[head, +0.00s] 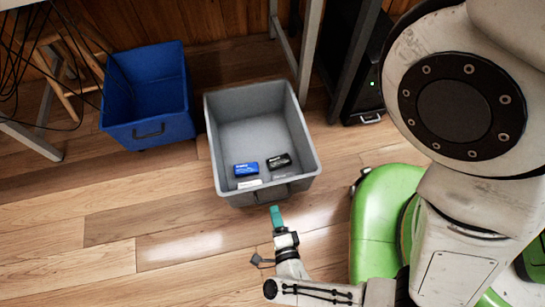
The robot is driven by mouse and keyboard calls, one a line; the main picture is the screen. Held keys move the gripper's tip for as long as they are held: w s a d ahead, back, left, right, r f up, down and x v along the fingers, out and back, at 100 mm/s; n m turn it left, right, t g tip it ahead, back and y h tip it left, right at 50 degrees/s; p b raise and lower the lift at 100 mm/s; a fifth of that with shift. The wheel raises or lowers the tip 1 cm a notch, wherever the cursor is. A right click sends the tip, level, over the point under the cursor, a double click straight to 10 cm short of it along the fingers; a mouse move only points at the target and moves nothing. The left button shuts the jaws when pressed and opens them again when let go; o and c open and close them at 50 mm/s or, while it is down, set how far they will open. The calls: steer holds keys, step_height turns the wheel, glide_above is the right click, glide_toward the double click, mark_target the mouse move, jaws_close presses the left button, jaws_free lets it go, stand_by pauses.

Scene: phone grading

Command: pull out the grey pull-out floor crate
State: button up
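The grey floor crate (214,152) stands on the wooden floor in the middle of the head view. Its front wall faces me and has a dark handle slot, partly hidden near the gripper side. Inside it, near the front, lie a blue box (246,169), a black box (279,161) and some pale items. My gripper (276,213) is just in front of the crate's front wall, with a teal fingertip pointing at it. I cannot tell whether it touches the crate. The fingers overlap from this angle, so their opening does not show.
A blue crate (148,132) stands to the left of the grey one. Table legs (306,50) and a black cabinet (352,65) stand behind and to the right. Cables hang at the far left. The floor (110,235) in front and to the left is clear.

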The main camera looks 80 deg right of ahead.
steer(key=v, duration=0.5)
stand_by(0.5)
